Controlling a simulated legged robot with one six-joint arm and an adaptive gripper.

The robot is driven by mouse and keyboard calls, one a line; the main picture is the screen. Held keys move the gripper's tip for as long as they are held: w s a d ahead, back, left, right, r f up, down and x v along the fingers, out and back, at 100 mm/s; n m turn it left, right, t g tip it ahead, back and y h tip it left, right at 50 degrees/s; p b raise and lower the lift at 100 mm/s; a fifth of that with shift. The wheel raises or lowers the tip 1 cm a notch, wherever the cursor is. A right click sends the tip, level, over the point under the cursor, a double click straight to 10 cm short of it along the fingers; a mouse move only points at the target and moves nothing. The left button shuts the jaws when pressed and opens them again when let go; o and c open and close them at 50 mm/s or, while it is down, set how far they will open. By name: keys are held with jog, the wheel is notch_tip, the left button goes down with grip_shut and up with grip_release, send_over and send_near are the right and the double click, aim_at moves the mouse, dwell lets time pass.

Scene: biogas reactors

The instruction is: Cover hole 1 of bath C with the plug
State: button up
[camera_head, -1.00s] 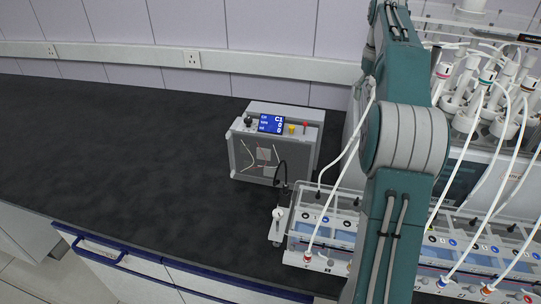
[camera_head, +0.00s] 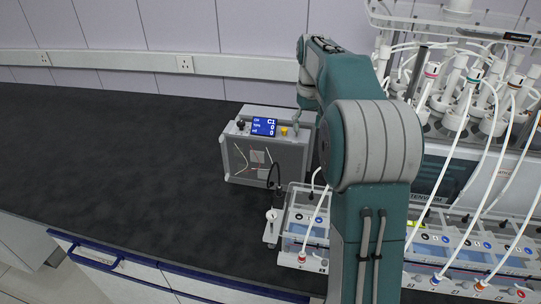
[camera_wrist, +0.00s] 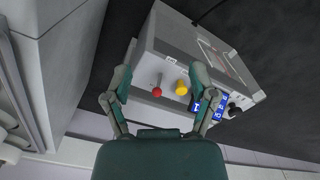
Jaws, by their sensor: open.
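My gripper (camera_wrist: 160,76) is open and empty in the wrist view. Its fingers are apart above a grey control box (camera_wrist: 190,45), on either side of a red-tipped lever (camera_wrist: 157,91) and a yellow knob (camera_wrist: 182,87). In the head view my gripper (camera_head: 297,122) is at the right end of the box's (camera_head: 255,158) top. A clear water bath (camera_head: 293,222) with numbered positions along its top runs along the bench, partly hidden by my arm. I cannot make out which section is bath C, its hole 1, or a loose plug.
The box has a lit blue display (camera_head: 264,127) reading C1. A rack of white-tubed reactors (camera_head: 460,100) stands at the right behind the bath. The dark bench (camera_head: 110,150) is clear on the left. A blue-handled drawer front (camera_head: 95,260) is below.

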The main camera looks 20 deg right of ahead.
jog(key=s+a+f+n, duration=0.1)
jog(key=a+f, duration=0.5)
jog(key=a, duration=0.5)
jog(key=shift+a, duration=0.25)
jog(key=shift+s+a, duration=0.1)
jog(key=s+a+r+t, duration=0.2)
jog(key=s+a+r, duration=0.1)
jog(key=s, duration=0.4)
jog(key=s+a+r+t, duration=0.1)
jog(key=s+a+r, duration=0.25)
jog(key=s, duration=0.35)
jog(key=s+a+f+t, duration=0.2)
jog(key=s+a, duration=0.1)
jog(key=s, duration=0.9)
jog(key=shift+s+f+t, duration=0.2)
jog(key=shift+s+t, duration=0.1)
